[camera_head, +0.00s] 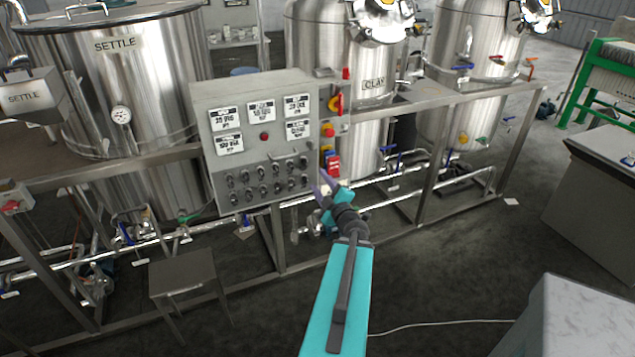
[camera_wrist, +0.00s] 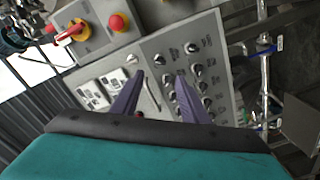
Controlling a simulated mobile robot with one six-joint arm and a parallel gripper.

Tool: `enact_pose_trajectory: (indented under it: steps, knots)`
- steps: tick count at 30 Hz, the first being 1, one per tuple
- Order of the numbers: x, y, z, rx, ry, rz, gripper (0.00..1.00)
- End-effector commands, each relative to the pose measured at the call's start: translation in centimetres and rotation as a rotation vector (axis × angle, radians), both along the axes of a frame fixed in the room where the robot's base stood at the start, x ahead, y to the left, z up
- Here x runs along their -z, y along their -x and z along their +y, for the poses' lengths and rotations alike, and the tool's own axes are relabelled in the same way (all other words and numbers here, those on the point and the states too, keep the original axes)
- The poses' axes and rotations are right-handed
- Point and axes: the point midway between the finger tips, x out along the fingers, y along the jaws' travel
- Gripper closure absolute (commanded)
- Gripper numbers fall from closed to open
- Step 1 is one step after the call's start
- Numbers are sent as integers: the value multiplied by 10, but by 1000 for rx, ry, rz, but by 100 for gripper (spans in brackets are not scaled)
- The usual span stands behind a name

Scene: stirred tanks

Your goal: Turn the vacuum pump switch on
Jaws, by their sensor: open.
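A grey control panel (camera_head: 200,140) stands in front of the tanks, with rows of small dark knob switches (camera_head: 265,183) on its lower half. It also shows in the wrist view (camera_wrist: 215,22), where the knobs (camera_wrist: 182,95) lie at and right of my fingers. The knob labels are too small to read, so I cannot tell which is the vacuum pump switch. My gripper (camera_head: 322,185) is by the panel's lower right edge. In the wrist view my gripper (camera_wrist: 159,77) is open and empty, its two purple fingers pointing at the panel face and partly covering it.
A box with a red-yellow rotary switch (camera_wrist: 70,34) and a red button (camera_wrist: 118,22) adjoins the panel. Steel tanks (camera_head: 140,75) and pipes stand behind. A small stool (camera_head: 182,272) is front left. Open floor (camera_head: 430,270) lies to the right.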

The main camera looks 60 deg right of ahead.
Motion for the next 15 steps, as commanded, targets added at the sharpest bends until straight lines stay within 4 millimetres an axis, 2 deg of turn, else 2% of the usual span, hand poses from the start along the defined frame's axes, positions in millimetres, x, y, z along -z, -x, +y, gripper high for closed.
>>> enact_pose_trajectory:
  steps: [15]
  knots:
    - [-2, 22, 16, -1, -1, 0, 59]
